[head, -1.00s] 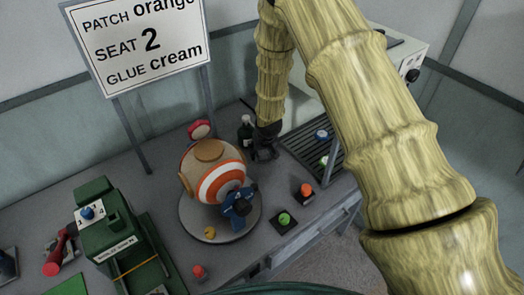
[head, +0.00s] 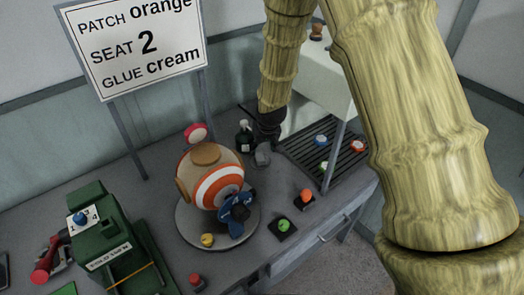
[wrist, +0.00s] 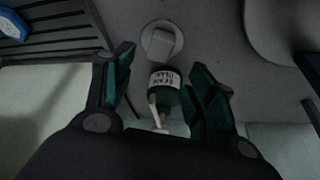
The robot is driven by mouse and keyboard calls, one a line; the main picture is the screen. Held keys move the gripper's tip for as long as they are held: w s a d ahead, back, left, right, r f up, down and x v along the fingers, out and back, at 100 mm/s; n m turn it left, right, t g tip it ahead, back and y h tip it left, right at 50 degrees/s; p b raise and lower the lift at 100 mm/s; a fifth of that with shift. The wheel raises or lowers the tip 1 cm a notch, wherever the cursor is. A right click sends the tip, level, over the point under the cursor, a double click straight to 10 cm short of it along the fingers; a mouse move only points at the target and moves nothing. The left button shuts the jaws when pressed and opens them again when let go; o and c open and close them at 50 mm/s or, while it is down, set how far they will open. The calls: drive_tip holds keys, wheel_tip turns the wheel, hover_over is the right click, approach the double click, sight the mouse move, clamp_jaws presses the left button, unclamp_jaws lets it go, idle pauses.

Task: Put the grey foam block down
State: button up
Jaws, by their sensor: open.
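The grey foam block (head: 262,155) rests on the bench beside the dark bottle (head: 244,136). In the wrist view the block (wrist: 159,44) sits on a pale round disc (wrist: 177,27), just beyond my fingertips. My gripper (wrist: 163,60) is open with nothing between its fingertips; its green-padded fingers stand apart to either side. In the head view my gripper (head: 268,135) is just above and behind the block, its fingers partly hidden. The labelled bottle (wrist: 164,88) also shows between the fingers in the wrist view.
A patched striped ball (head: 216,178) stands on a round plate (head: 190,232) at centre. A slatted rack (head: 335,165) with coloured round pieces lies right of my gripper. A green press (head: 100,235) stands at left. Orange and green buttons line the front.

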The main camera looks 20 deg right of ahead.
drive_tip(key=shift+v, duration=1.3)
